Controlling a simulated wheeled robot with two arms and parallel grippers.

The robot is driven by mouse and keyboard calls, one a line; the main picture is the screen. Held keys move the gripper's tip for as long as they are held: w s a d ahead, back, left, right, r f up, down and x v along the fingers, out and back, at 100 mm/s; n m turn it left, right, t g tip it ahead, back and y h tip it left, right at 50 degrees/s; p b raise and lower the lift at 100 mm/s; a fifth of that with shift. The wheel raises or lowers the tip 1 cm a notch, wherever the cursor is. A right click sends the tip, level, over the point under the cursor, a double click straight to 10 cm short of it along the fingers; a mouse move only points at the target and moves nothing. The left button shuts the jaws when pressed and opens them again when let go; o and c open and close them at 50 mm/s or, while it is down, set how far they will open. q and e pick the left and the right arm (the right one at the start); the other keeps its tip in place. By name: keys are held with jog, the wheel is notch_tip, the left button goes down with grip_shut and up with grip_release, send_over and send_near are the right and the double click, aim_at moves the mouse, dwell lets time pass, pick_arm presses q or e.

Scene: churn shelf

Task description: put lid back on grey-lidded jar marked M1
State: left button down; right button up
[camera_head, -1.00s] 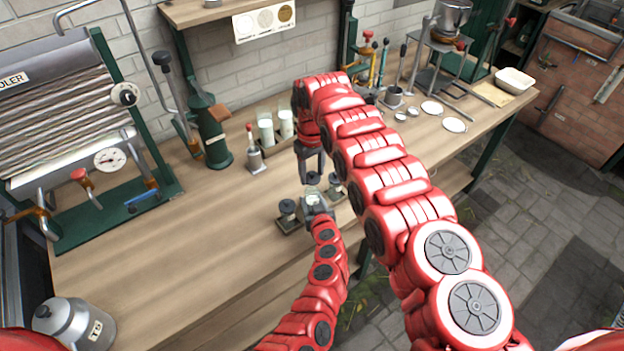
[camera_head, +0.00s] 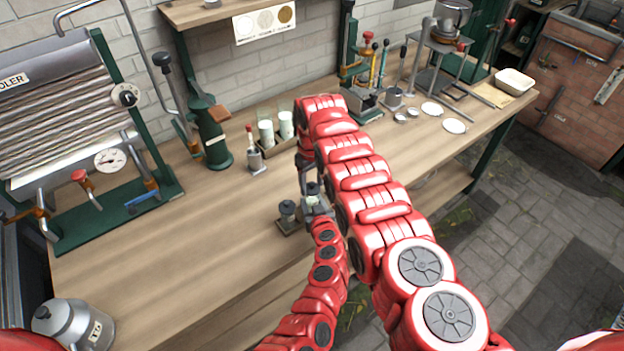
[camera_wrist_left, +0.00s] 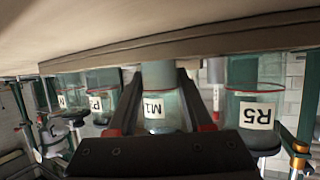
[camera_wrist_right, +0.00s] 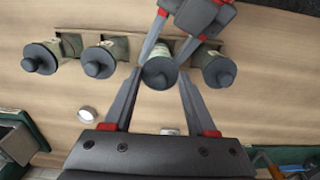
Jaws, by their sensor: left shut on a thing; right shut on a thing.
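The M1 jar (camera_wrist_left: 155,112) is clear glass and appears upside down in the left wrist view, between the fingers of my left gripper (camera_wrist_left: 158,90). In the head view, my left gripper (camera_head: 316,205) holds it near the bench's front edge. My right gripper (camera_head: 309,172) comes from above, shut on the dark grey lid (camera_head: 312,188). In the right wrist view, the lid (camera_wrist_right: 158,73) sits between the fingertips of my right gripper (camera_wrist_right: 160,78), over the jar's mouth. I cannot tell whether lid and rim touch. The jar's top is hidden in the left wrist view.
Other grey-lidded jars stand in a row beside M1, including the R5 jar (camera_wrist_left: 257,110) and two at the left of the right wrist view, such as this jar (camera_wrist_right: 98,60). The bench's left middle is clear.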

pick_arm(q)
jog(key=shift+b, duration=0.7)
pick_arm(e)
jog(key=shift+f, duration=0.85)
jog(key=o, duration=1.4)
jog(key=shift+r, duration=0.15)
notch_tip(320, 180, up, 12)
jog(key=shift+f, duration=0.1)
pick_arm(q)
jog(key=shift+c, duration=1.2)
grip_release()
